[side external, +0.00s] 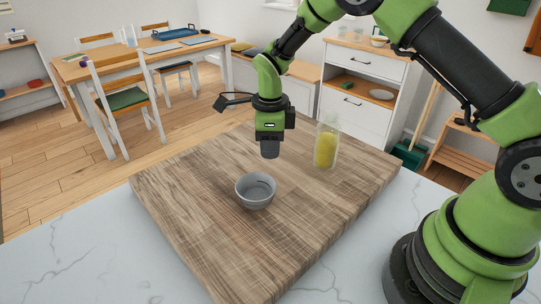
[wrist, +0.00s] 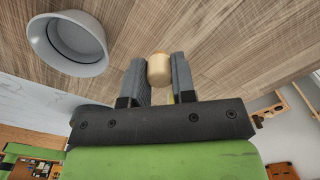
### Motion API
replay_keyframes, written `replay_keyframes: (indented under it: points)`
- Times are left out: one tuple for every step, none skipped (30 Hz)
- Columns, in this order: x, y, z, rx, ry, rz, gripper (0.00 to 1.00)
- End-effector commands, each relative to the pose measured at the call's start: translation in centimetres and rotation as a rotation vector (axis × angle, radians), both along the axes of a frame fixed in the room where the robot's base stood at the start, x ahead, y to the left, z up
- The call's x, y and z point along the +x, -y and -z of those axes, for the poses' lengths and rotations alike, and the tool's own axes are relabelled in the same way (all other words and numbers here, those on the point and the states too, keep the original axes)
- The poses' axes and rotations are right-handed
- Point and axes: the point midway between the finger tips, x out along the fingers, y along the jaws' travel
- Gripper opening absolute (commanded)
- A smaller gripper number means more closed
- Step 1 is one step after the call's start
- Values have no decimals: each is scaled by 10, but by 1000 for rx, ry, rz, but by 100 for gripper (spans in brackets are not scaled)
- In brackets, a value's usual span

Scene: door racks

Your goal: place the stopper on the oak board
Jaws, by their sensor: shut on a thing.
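The stopper (wrist: 159,69) is a small tan, rounded cylinder. In the wrist view it sits between the two dark fingers of my gripper (wrist: 160,78), which is shut on it. In the side external view my gripper (side external: 270,150) points down above the middle of the oak board (side external: 300,225), and its fingers hide the stopper. The board is a thick brown wooden slab, and its bare grain also fills the upper part of the wrist view (wrist: 220,32). Exactly how high the stopper is above the board cannot be told.
A grey bowl (side external: 256,191) stands on the board, in front of and left of my gripper; it also shows in the wrist view (wrist: 68,46). A clear jar with yellow contents (side external: 325,148) stands to the right. The front of the board is clear. The marble counter (side external: 120,255) surrounds it.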

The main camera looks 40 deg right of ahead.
Motion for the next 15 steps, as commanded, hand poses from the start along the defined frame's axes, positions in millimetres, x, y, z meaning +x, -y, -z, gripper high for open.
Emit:
replay_keyframes:
  points:
    - [-1, 0, 9, 0, -6, 1, 1]
    - [-1, 0, 14, -1, -5, 1, 1]
    - [-1, 0, 20, 0, -6, 1, 1]
    - [-1, 0, 24, 0, -4, 1, 1]
    - [-1, 0, 27, 0, -4, 1, 1]
    - [-1, 0, 29, 1, -4, 1, 1]
    - [-1, 0, 30, 0, -3, 1, 1]
    - [0, 0, 30, 0, -1, 1, 1]
    - [0, 0, 30, 1, -1, 1, 1]
    - [0, 0, 30, 0, 0, 1, 1]
    - [0, 0, 30, 0, 0, 1, 1]
    - [0, 0, 30, 0, 0, 1, 1]
    - [0, 0, 30, 0, 0, 2, 1]
    - [0, 0, 30, 0, -1, 1, 1]
    - [0, 0, 31, 0, -1, 1, 1]
